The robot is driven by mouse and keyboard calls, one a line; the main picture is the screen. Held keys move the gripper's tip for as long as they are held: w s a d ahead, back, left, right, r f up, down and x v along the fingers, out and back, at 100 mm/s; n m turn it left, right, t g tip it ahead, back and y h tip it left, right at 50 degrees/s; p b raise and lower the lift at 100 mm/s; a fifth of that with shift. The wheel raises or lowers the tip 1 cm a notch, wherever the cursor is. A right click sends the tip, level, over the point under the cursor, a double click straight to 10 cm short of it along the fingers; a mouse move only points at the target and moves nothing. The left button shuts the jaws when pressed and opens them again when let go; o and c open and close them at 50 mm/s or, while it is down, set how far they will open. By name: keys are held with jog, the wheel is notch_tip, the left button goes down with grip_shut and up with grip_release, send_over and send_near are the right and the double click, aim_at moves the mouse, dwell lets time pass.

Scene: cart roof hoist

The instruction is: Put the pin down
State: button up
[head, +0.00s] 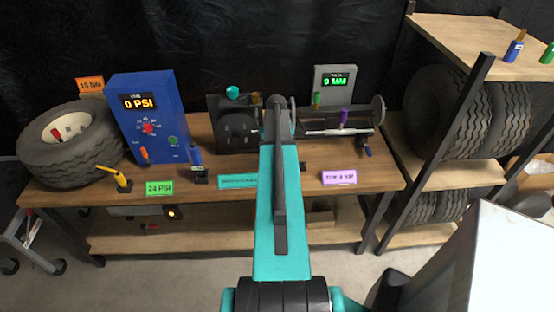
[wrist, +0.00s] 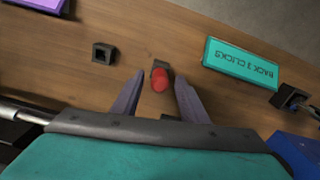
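A red pin (wrist: 159,82) shows end-on in the wrist view, just in front of a small dark socket block (wrist: 160,66) on the wooden bench. I cannot tell whether its lower end sits in that block. My gripper (wrist: 160,76) is open, one finger on each side of the pin, with a visible gap on both sides. In the head view my teal arm hides the gripper and the pin.
An empty dark socket (wrist: 103,53) stands left of the pin. A teal "BACK 2 CLICKS" card (wrist: 240,62) lies to the right. The bench (head: 370,178) also holds a blue gauge box (head: 150,110), a tire (head: 70,150) and a black fixture (head: 235,130) at the back.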

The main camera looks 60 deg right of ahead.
notch_tip(320, 180, up, 10)
jog(key=b, duration=0.2)
jog(key=shift+f+b, duration=0.2)
jog(key=shift+b, duration=0.15)
dwell(0.9)
